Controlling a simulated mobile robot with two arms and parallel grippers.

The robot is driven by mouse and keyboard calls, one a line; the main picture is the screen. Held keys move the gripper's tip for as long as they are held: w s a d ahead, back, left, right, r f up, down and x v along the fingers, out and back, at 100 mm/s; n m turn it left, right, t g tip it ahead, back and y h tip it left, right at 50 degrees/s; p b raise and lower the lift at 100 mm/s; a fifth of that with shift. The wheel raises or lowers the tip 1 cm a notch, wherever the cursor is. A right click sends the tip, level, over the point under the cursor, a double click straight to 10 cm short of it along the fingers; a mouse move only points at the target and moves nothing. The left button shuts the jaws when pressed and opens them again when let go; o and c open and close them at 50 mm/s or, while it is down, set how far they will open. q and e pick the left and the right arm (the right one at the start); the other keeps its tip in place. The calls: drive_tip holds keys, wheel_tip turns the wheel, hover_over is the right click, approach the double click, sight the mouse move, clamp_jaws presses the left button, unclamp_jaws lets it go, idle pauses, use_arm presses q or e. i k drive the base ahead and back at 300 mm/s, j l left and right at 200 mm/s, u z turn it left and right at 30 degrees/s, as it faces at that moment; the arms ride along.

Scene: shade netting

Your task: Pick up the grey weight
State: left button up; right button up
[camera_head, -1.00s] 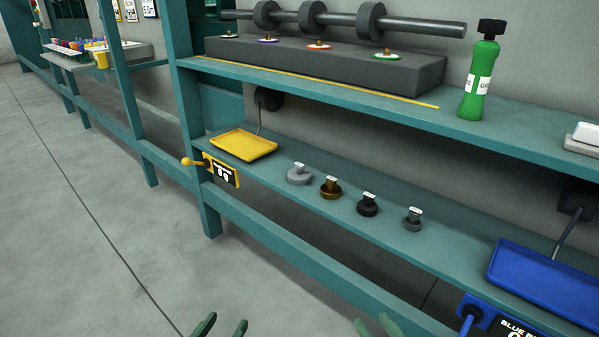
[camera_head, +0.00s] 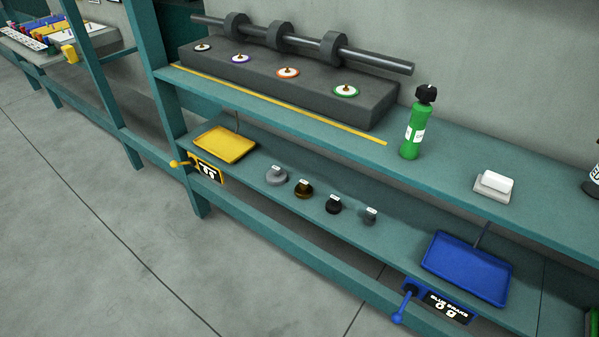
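Several small round weights with pale-topped knobs stand in a row on the lower teal shelf (camera_head: 400,235). From left to right they are a light grey weight (camera_head: 275,177), a brown weight (camera_head: 303,191), a black weight (camera_head: 333,206) and a smaller dark grey weight (camera_head: 369,217). Two of them look grey, and I cannot tell from the picture which one the task names. They stand apart from each other, between the yellow tray and the blue tray. Neither of my grippers is in view.
The yellow tray (camera_head: 225,145) is left of the weights, with a yellow lever (camera_head: 181,163) below. The blue tray (camera_head: 468,268) is right, with a blue lever (camera_head: 401,306). The upper shelf holds a green bottle (camera_head: 413,125) and a white block (camera_head: 496,182).

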sight(276, 176)
drive_tip(key=i+j+z, duration=0.25)
drive_tip(key=z, duration=0.2)
drive_tip(key=i+j+z, duration=0.2)
drive_tip(key=j+z, duration=0.25)
